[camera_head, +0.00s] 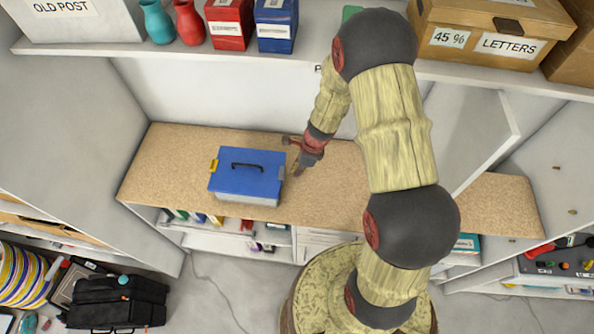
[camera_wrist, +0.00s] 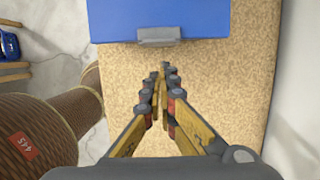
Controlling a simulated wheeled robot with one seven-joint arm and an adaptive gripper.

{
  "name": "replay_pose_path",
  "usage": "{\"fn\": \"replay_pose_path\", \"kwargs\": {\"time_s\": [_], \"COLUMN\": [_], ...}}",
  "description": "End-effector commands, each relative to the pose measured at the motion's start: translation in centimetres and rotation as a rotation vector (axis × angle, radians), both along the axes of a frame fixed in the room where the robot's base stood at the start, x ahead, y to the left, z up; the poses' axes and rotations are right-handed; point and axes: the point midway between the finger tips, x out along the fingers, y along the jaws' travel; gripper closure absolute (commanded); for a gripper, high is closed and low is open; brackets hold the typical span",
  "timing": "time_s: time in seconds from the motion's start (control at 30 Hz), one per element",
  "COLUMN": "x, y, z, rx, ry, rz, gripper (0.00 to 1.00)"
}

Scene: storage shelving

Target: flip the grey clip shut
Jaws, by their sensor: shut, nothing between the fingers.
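A box with a blue lid (camera_head: 248,180) and a pale grey lower body stands on the tan worktop, with a black handle on top. The grey clip (camera_wrist: 159,36) shows in the wrist view at the middle of the lid's near edge, jutting out from it. I cannot tell its exact angle. In the head view my gripper (camera_head: 297,172) is beside the box's right side.
A yellow clip (camera_head: 214,165) is on the box's left side. The worktop (camera_head: 170,160) is clear left of the box. An upper shelf (camera_head: 300,60) holds vases and boxes. A cabinet door (camera_head: 480,130) stands at right.

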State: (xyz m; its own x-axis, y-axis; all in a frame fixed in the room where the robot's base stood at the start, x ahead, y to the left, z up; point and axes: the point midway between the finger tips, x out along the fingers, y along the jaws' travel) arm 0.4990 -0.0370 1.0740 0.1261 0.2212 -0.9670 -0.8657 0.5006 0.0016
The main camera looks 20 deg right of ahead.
Motion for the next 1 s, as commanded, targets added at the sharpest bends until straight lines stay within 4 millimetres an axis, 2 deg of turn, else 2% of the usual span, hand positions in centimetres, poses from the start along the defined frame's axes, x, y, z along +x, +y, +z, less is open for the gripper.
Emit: {"fn": "replay_pose_path", "kwargs": {"time_s": [0.3, 0.77, 0.87, 1.0], "x": [0.0, 0.0, 0.0, -0.3], "y": [0.0, 0.0, -0.3, -0.8], "z": [1.5, 1.9, 2.8, 5.3], "rx": [0.000, 0.000, 0.000, -0.001], "ry": [0.000, -0.002, -0.005, -0.005], "rz": [0.001, 0.002, 0.000, 0.000], "gripper": [1.00, 1.00, 1.00, 1.00]}}
